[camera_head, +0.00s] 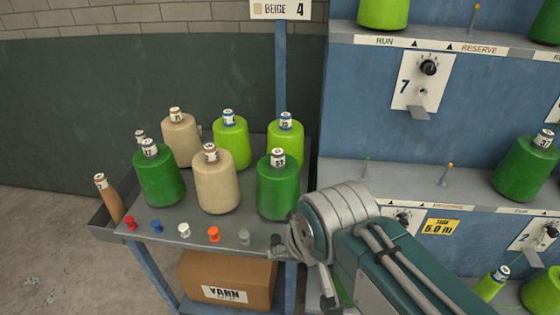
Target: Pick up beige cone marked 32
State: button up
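Two beige yarn cones stand on the grey cart top. The front beige cone (216,182) is at the middle, and the back beige cone (181,141) is behind it to the left. Both have small numbered caps, but I cannot read which is 32. My gripper (304,274) is at the cart's front right corner, lower right of the front beige cone and apart from it. Its two dark fingertips are spread, with nothing seen between them. My arm hides part of the cart's right side.
Dark green cones (158,178) (277,188) flank the front beige cone. Lime cones (231,143) (285,138) stand behind. Small coloured pegs (213,235) line the cart's front edge. A slim brown cone (109,200) leans in a left side tray. A blue rack (420,150) rises at right.

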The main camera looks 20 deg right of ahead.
aim_at(217, 186)
jog(key=i+j+z, duration=0.15)
jog(key=j, duration=0.25)
jog(key=i+j+z, duration=0.15)
jog(key=j, duration=0.3)
jog(key=i+j+z, duration=0.15)
jog(key=j, duration=0.3)
jog(key=j+z, duration=0.15)
jog(key=j, duration=0.25)
jog(key=i+j, duration=0.1)
jog(key=i, duration=0.15)
